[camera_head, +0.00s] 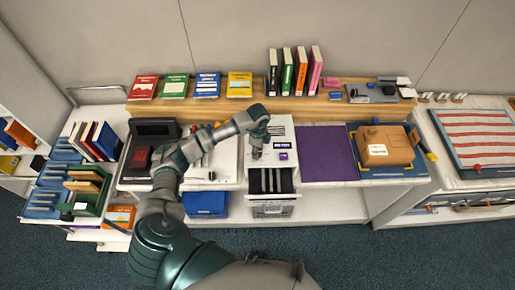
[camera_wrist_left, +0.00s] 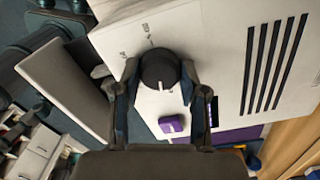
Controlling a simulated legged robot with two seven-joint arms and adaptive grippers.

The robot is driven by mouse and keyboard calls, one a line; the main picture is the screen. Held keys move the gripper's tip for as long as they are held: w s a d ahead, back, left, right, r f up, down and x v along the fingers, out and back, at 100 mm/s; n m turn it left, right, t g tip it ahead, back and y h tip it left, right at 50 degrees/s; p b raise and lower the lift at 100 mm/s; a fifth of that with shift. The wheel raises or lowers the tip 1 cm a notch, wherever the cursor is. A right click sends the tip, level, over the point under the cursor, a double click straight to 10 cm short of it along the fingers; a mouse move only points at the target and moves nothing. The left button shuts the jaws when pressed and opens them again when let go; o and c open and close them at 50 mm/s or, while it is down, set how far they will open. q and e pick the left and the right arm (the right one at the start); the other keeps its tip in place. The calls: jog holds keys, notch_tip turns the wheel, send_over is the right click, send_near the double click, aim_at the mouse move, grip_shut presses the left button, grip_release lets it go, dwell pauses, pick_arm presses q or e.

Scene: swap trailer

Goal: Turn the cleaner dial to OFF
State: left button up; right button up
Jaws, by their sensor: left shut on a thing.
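The cleaner (camera_head: 286,133) is a white box on the bench in the head view. Its white panel (camera_wrist_left: 225,40) fills much of the left wrist view. The dial (camera_wrist_left: 158,66) is a round black knob with a white pointer mark on its lower edge in that view. Small labels (camera_wrist_left: 146,28) sit by its upper left side, too small to read. My left gripper (camera_head: 256,152) reaches down onto the cleaner's top. In the wrist view, my left gripper (camera_wrist_left: 159,74) is shut on the dial, one finger on each side. In the head view the gripper hides the dial. My right gripper is not in view.
A purple button (camera_wrist_left: 172,124) sits close to the dial, near the fingers. Books (camera_head: 295,70) stand on the shelf behind.

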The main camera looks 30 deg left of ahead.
pick_arm(q)
jog(key=shift+n+p, duration=0.5)
jog(key=shift+n, duration=0.6)
jog(key=o, duration=1.1)
jog(key=shift+f, duration=0.1)
jog(key=shift+o, duration=0.2)
jog(key=shift+w, duration=0.15)
notch_tip(320, 180, up, 12)
jog(key=shift+w+a, duration=0.2)
jog(key=shift+w, duration=0.05)
jog(key=shift+f, duration=0.1)
